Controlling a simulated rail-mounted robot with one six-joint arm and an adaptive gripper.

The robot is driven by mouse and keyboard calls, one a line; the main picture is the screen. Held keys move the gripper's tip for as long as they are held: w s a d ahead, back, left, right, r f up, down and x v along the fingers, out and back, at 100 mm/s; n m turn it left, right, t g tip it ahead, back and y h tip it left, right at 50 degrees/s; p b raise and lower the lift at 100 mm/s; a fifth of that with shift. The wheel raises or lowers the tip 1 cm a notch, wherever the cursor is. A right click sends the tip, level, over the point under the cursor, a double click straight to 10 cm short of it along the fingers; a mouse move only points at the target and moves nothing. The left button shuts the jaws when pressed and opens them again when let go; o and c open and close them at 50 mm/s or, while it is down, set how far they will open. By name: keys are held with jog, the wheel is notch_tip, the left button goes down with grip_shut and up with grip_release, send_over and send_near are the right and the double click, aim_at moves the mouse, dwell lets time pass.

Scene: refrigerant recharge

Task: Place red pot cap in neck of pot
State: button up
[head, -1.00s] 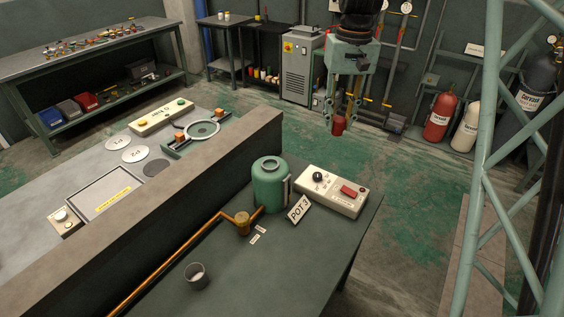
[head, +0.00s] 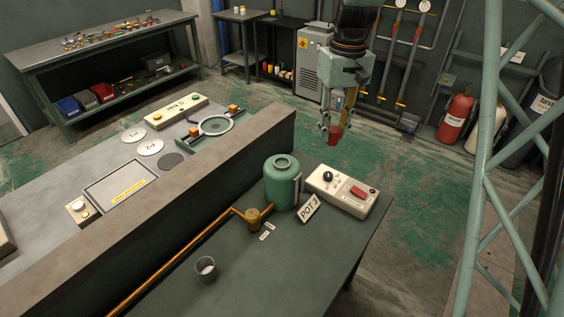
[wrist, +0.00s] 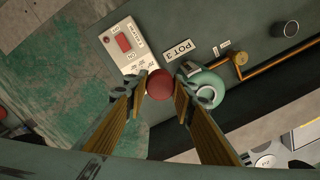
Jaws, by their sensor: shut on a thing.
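The red pot cap (head: 335,135) is held between the fingertips of my gripper (head: 338,124), in the air above and to the right of the pot. It also shows between the fingers in the wrist view (wrist: 160,85). The green pot (head: 281,184) stands upright on the dark table, its round neck (head: 283,162) on top and uncovered. In the wrist view the pot (wrist: 207,88) lies just right of the cap, apart from it and partly hidden by my right finger.
A control box (head: 343,192) with a black knob and red switch stands right of the pot. A POT 3 sign (head: 310,208) stands in front. A copper pipe (head: 180,265) with a brass fitting (head: 252,215) runs left. A small cup (head: 206,267) stands near the front.

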jog(key=s+a+f+n+p, duration=0.3)
jog(key=s+a+n, duration=0.3)
jog(key=a, duration=0.3)
jog(key=s+a+f+n+p, duration=0.2)
jog(key=s+a+n+p, duration=0.3)
jog(key=a, duration=0.4)
jog(key=shift+s+a+f+n, duration=0.4)
jog(key=shift+s+n, duration=0.5)
jog(key=shift+s, duration=0.3)
jog(key=shift+w, duration=0.1)
jog(key=p, duration=0.2)
send_over(282, 165)
jog(key=shift+w+f, duration=0.1)
jog(key=shift+f, duration=0.65)
jog(key=shift+f, duration=0.1)
jog(key=shift+f, duration=1.65)
jog(key=shift+f, duration=0.15)
